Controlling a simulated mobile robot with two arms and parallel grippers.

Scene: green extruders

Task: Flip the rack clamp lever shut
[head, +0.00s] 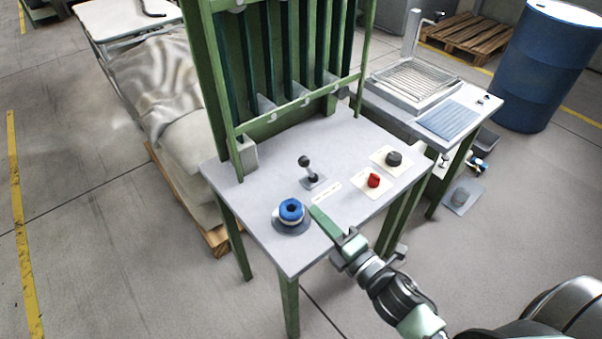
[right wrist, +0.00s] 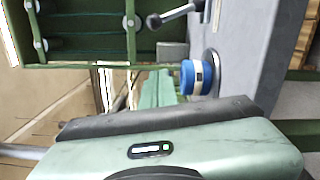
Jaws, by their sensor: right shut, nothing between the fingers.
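A short lever (head: 306,170) with a dark ball knob stands near upright on a small plate in the middle of the grey table (head: 257,189), in front of the green rack (head: 225,90). I cannot tell from a label whether it is the rack clamp lever. The lever also shows at the top of the right wrist view (right wrist: 178,13), its knob pointing left. My right gripper (head: 316,212) is shut and empty, its green fingers above the table's front part, apart from the lever and beside the blue-topped round piece. Its fingers show in the right wrist view (right wrist: 158,88). My left gripper is out of view.
The blue-topped round piece (head: 291,211) stands left of my right fingers. A red knob (head: 374,180) and a black knob (head: 394,158) sit right of the lever. A side table (head: 402,116) and a blue drum (head: 545,65) stand at the right.

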